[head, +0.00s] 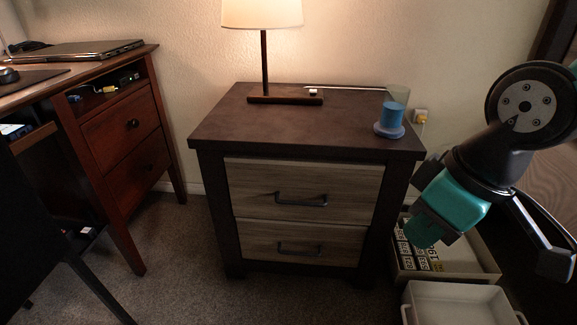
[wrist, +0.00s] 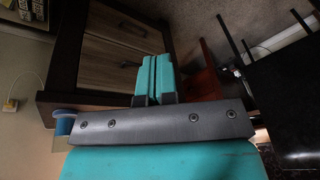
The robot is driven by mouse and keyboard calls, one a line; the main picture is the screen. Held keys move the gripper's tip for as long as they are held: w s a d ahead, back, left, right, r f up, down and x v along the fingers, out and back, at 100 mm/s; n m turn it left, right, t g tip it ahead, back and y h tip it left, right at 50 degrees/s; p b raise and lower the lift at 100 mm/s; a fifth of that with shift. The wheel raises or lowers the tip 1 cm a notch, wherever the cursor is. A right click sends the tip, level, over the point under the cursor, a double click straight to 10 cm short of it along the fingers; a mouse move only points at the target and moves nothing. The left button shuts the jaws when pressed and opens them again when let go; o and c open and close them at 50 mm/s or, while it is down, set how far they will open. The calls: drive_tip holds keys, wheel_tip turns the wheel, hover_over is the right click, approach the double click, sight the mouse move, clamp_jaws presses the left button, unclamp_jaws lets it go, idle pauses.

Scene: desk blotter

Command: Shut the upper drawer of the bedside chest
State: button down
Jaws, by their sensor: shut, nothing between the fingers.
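The bedside chest (head: 212,195) stands against the wall, dark with two pale wood drawer fronts. Its upper drawer (head: 250,185) has a dark bar handle (head: 300,200) and looks flush or nearly flush with the frame; I cannot tell whether a small gap remains. The lower drawer (head: 260,240) looks shut. My gripper (head: 424,230) is to the right of the chest, apart from the drawer front, pointing down and left. In the wrist view my gripper (wrist: 153,75) has its teal fingers together and empty, with the chest (wrist: 75,22) beyond, turned sideways.
A lamp (head: 264,60) and a blue-filled glass on a coaster (head: 389,131) stand on the chest top. Bins (head: 455,300) sit on the floor at right, below my arm. A wooden desk (head: 120,125) is at left. Carpet in front of the chest is clear.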

drive_tip(key=w+a+f+n+t+h+b, duration=0.3)
drive_tip(key=w+f+n, duration=0.2)
drive_tip(key=w+f, duration=0.45)
drive_tip(key=n+t+b, duration=0.5)
drive_tip(key=n+t, duration=0.9)
drive_tip(key=n, duration=0.8)
approach(277, 164)
drive_tip(key=w+b, duration=0.4)
drive_tip(key=w, duration=0.2)
drive_tip(key=shift+w, duration=0.4)
drive_tip(key=shift+w+r+b, duration=0.15)
drive_tip(key=shift+w+b, duration=0.15)
drive_tip(key=shift+w, duration=0.1)
